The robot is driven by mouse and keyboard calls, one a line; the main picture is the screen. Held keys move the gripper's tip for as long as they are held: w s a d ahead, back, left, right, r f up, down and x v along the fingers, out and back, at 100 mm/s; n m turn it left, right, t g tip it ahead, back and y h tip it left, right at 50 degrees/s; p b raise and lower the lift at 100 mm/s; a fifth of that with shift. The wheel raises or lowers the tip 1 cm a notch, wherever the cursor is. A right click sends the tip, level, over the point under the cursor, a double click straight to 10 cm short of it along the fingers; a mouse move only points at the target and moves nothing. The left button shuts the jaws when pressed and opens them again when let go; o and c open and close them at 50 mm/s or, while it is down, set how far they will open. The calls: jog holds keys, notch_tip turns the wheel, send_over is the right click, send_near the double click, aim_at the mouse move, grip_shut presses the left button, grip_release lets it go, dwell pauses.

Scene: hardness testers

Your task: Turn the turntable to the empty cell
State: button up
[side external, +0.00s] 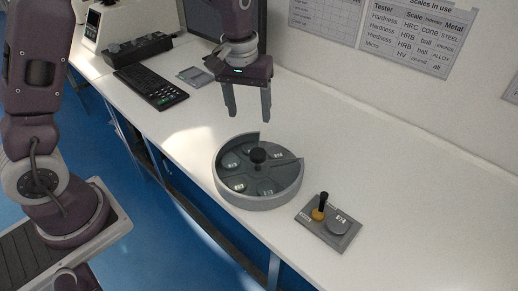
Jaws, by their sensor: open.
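The turntable (284,196) is a round grey dish on the white bench, with a raised rim and a black knob (258,155) at its centre. Several pale discs, one of them a disc (239,187) at the front left, lie in its cells. A raised wall stands along the back left, and a lighter edge shows at the right. I cannot tell from here which cell is empty. My gripper (250,117) points down above and slightly behind the knob, apart from it. Its two fingers are spread with nothing between them.
A small grey plate (346,243) with a black-topped yellow peg (320,207) and a round grey disc (339,225) sits right of the turntable. A keyboard (152,86), control box (139,48) and monitor (203,16) stand at the back left.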

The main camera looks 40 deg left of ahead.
jog(key=n+g, duration=0.1)
send_over(258, 153)
notch_tip(258, 153, down, 9)
jog(key=shift+r, duration=0.2)
notch_tip(258, 153, down, 7)
jog(key=shift+r, duration=0.15)
grip_shut()
